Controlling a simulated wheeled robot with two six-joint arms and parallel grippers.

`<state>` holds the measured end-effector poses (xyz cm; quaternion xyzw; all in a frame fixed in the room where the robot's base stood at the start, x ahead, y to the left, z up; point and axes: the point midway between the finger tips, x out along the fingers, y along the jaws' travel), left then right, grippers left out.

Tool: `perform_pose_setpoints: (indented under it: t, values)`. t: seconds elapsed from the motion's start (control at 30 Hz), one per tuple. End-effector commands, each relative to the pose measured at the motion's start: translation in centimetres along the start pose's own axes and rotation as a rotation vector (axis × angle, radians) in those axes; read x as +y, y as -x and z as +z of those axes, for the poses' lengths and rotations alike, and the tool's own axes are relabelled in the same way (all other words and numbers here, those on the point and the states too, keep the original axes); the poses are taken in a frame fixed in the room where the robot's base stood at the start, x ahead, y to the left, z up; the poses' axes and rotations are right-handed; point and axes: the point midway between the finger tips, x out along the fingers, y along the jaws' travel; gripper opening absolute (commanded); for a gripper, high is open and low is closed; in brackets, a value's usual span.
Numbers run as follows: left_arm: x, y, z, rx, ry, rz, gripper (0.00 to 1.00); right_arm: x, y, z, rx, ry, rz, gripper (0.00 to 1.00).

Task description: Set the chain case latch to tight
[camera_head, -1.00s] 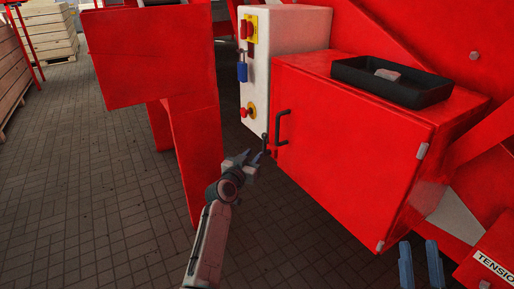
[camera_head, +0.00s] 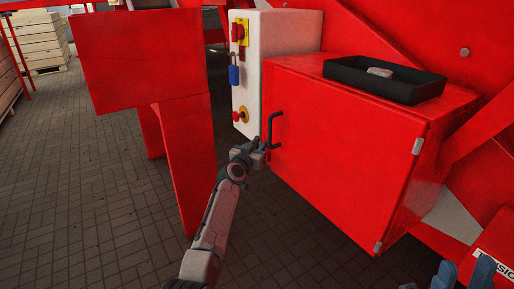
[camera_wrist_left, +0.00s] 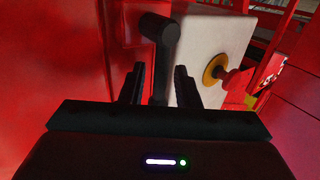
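The chain case (camera_head: 345,150) is a red box with a black bar handle (camera_head: 275,130) at its left front edge. In the left wrist view, a dark lever with a round end, which looks like the latch (camera_wrist_left: 161,60), stands roughly upright between my left fingers. My left gripper (camera_head: 257,149) is at the case's left edge, just below the handle; it also shows in the left wrist view (camera_wrist_left: 160,88). Its fingers are apart, one on each side of the lever, with no clear grip on it. My right gripper (camera_head: 462,274) shows only blue fingertips, spread apart, at the bottom right.
A white control box (camera_head: 285,45) with a red-and-yellow button (camera_head: 241,115) and a blue padlock (camera_head: 235,70) stands just behind the latch. A black tray (camera_head: 400,88) lies on the case. A red machine leg (camera_head: 185,165) stands left. Paved floor (camera_head: 90,200) is open.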

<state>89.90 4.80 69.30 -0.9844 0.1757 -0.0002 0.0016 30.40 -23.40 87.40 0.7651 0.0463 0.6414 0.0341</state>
Motion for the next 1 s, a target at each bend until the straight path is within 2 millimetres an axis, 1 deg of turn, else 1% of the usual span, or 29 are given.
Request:
perform_pose_setpoints:
  t: [0.1,0.23,0.27,0.53,0.77,0.93,1.0]
  values:
    - [0.0,0.0,0.0,0.000,0.000,0.000,0.29,0.0,0.0,0.0,-0.001,0.000,0.000,0.33]
    - [0.0,0.0,0.0,0.000,0.000,0.000,0.03,0.0,0.0,0.0,-0.001,0.000,0.000,0.33]
    - [0.0,0.0,0.0,0.000,0.000,0.000,0.00,0.0,0.0,0.0,-0.001,0.000,0.000,0.33]
    - [0.0,0.0,0.1,0.001,-0.002,0.000,0.00,0.0,0.1,0.1,-0.002,0.000,0.001,0.33]
    - [0.1,0.1,0.5,0.019,-0.026,0.001,0.00,-0.1,1.5,0.3,0.007,0.001,0.005,0.33]
    - [0.3,0.2,0.7,0.045,-0.064,0.000,0.00,-0.2,2.3,0.5,0.047,0.005,0.016,0.33]
    - [0.4,0.3,0.7,0.057,-0.082,0.000,0.00,-0.1,2.0,0.1,0.088,0.009,0.031,0.33]
